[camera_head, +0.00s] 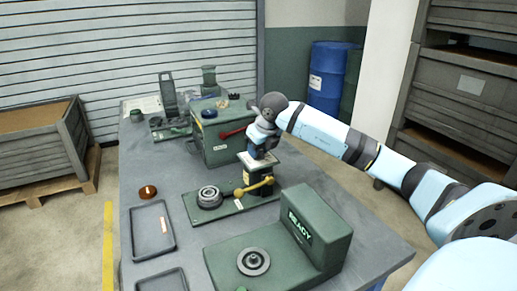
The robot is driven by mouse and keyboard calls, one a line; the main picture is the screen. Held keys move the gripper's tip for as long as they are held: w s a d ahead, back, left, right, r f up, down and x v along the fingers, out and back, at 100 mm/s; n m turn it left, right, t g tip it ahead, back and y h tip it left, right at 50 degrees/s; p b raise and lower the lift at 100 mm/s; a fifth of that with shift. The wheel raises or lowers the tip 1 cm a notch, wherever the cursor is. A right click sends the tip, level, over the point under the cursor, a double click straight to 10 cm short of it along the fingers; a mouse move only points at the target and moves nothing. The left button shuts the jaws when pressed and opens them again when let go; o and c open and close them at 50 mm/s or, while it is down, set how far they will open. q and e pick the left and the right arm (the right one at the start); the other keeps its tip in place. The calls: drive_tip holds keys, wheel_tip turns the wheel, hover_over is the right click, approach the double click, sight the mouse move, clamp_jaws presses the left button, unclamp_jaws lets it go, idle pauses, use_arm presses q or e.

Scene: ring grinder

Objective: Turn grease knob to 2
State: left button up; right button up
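A green box-shaped machine (216,148) stands on the grey table behind the middle. On its top are a blue round knob (209,113) and a small dark part with pale spots; a red lever (232,132) is on its front. I cannot tell which part is the grease knob, and no number 2 can be read. My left gripper is not in view.
A green READY block (318,228) with a round disc (253,262) stands at the front. A ringed part (209,197) sits on the fixture's base. Dark trays (152,231) and an amber puck (147,191) lie at the left. A blue barrel (327,78) stands behind.

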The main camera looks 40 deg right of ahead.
drive_tip(key=shift+f+n, duration=0.1)
drive_tip(key=shift+n, duration=0.2)
drive_tip(key=n+y, duration=0.1)
drive_tip(key=n, duration=0.2)
drive_tip(key=shift+y+b, duration=0.3)
drive_tip(key=shift+b, duration=0.05)
drive_tip(key=shift+n+g+y, duration=0.5)
drive_tip(key=shift+n+y, duration=0.2)
drive_tip(key=shift+n, duration=1.3)
drive_tip(key=shift+f, duration=0.1)
drive_tip(key=o, duration=0.9)
drive_tip(key=shift+o, duration=0.2)
drive_tip(key=v, duration=1.4)
